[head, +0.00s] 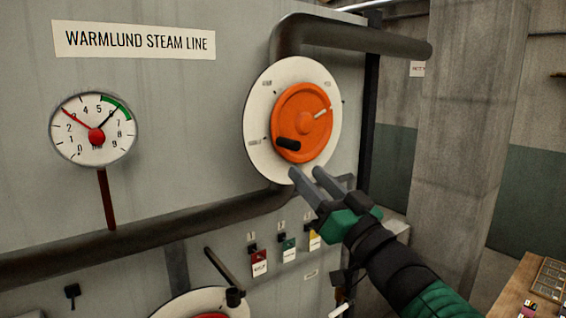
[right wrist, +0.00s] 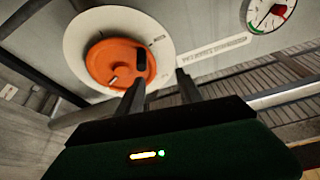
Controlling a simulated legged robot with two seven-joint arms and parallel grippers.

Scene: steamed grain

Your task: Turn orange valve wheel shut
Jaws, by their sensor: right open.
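The orange valve wheel (head: 300,115) sits on a round white dial plate (head: 262,82) on the grey wall panel. It has a dark handle knob (head: 289,145) at its lower left and a pale pointer mark at its upper right. My right gripper (head: 307,178) is open and empty just below the wheel's lower edge, apart from the knob in the picture. In the right wrist view the wheel (right wrist: 108,66) and its knob (right wrist: 140,60) show beyond the fingers (right wrist: 160,85), the knob nearer the left finger. My left gripper is not in view.
A pressure gauge (head: 93,130) hangs at the left under the sign (head: 134,40). Dark pipes (head: 130,238) run above and below the wheel. Several small coloured tags (head: 260,262) and another dial (head: 190,303) with a lever are below. A wooden table (head: 524,290) stands at lower right.

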